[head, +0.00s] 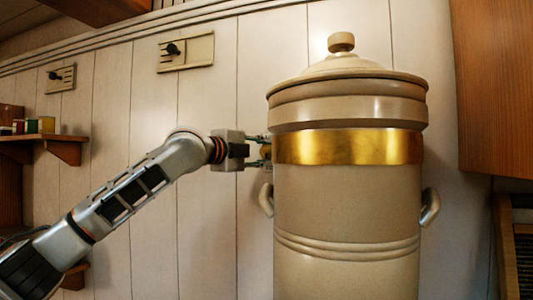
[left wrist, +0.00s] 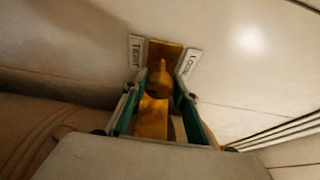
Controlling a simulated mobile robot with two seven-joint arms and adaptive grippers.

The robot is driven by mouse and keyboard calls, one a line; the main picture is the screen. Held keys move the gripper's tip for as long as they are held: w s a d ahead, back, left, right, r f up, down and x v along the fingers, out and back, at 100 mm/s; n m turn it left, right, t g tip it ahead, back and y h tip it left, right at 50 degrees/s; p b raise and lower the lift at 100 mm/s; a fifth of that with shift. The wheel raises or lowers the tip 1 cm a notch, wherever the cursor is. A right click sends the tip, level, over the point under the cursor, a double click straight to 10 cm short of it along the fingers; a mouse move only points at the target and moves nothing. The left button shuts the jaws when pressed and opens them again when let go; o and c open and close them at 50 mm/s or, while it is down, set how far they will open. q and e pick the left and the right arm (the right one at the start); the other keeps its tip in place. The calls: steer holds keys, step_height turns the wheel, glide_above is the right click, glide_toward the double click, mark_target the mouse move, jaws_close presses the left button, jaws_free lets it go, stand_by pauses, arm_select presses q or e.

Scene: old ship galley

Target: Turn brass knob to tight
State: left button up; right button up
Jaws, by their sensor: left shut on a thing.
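The brass knob (left wrist: 160,78) shows in the left wrist view, between the fingers of my left gripper (left wrist: 157,103), which is shut on it. Its narrow end points up, between a label reading TIGHT (left wrist: 137,51) on the left and one reading LOOSE (left wrist: 189,64) on the right. In the head view my left gripper (head: 264,152) reaches in from the left to the left side of a brass band (head: 348,147) around a large lidded crock (head: 345,205). A little brass shows between its fingers there; most of the knob is hidden. My right gripper is not in view.
The crock has a handle (head: 267,199) just below my left gripper and another (head: 430,207) on its right. A pale plank wall stands behind. A wooden shelf (head: 45,142) is at left, a wooden cabinet (head: 492,90) at right.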

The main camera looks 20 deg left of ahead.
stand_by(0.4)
arm_select(q)
steer(key=o, duration=1.1)
steer(key=shift+s, duration=0.15)
steer(key=v, duration=1.1)
steer(key=shift+s+a, duration=0.25)
steer(key=shift+s, duration=0.1)
